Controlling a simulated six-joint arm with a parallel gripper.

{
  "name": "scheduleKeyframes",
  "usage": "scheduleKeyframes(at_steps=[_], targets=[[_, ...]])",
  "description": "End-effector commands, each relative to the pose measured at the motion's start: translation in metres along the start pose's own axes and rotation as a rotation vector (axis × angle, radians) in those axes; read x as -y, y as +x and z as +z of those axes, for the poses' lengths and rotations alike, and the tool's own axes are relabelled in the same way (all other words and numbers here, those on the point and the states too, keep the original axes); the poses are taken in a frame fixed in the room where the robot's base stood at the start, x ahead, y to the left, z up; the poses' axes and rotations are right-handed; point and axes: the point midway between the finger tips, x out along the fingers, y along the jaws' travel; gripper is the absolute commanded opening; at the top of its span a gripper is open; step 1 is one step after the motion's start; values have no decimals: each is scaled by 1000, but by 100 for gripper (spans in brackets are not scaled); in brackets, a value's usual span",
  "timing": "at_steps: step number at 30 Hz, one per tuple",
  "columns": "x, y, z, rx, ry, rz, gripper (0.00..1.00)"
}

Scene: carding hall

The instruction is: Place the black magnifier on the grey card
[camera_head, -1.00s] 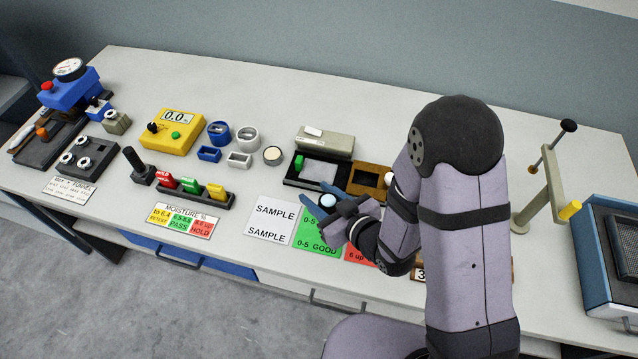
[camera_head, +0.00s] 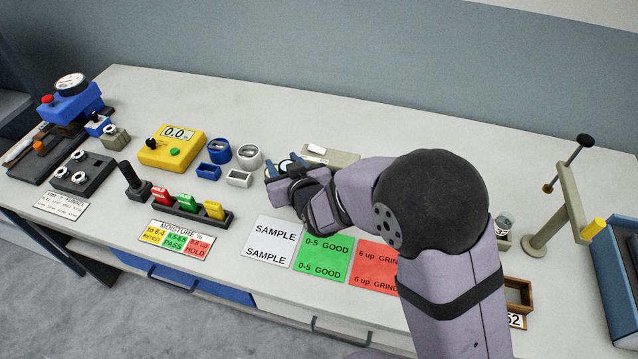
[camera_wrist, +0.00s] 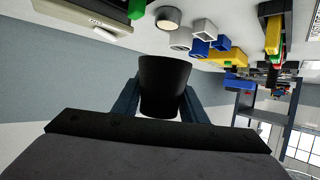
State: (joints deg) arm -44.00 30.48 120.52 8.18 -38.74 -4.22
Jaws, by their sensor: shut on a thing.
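The black magnifier (camera_wrist: 164,88) shows in the wrist view as a dark tapered cylinder between two blue fingers. My gripper (camera_head: 283,167) is shut on it. In the head view only a pale round top shows between the fingertips. My gripper is over the bench, behind the cards. The grey card (camera_head: 261,245) is a pale card printed SAMPLE, lying flat near the bench's front edge. It is bare and lies in front of my gripper in the picture, apart from the magnifier.
A green GOOD card (camera_head: 323,257) and a red GRIND card (camera_head: 374,268) lie right of the grey card. A moisture label (camera_head: 181,240) and a rack of coloured blocks (camera_head: 188,208) lie left. A yellow meter (camera_head: 171,149) and small cups (camera_head: 249,155) stand behind.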

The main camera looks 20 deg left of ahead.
Motion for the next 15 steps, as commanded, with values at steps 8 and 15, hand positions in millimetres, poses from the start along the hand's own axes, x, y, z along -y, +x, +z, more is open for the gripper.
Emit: scheduleKeyframes(at_steps=[8, 15], targets=[[-44, 19, -32, -4, 89, 214, 16], [-85, 25, -46, -2, 168, 404, 16]])
